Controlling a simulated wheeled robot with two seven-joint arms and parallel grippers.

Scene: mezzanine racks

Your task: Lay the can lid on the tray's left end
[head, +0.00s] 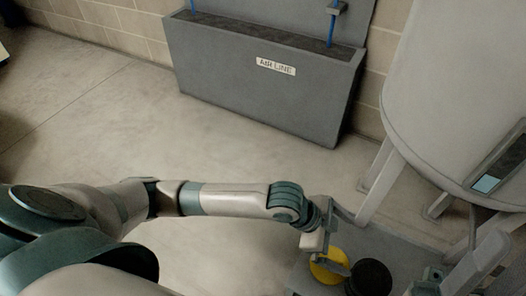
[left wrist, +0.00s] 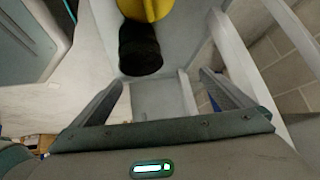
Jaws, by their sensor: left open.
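My left gripper (head: 322,252) is open over the grey surface at the lower right of the head view. Its two fingers stand apart in the left wrist view (left wrist: 162,82), with nothing held between them. A round yellow thing (head: 327,271) lies close by the fingers, partly covered by them; it also shows at the top of the left wrist view (left wrist: 146,9). I cannot tell whether it is the can lid. A black round thing (head: 371,278) stands right beside it, and looks like a short cylinder in the left wrist view (left wrist: 140,50). I cannot make out the tray for certain.
The grey surface (head: 390,248) bears the yellow and black things. A large pale tank (head: 445,90) on legs stands at the right, close to it. A grey bin marked AIR LINE (head: 262,85) stands by the block wall. The floor between is clear.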

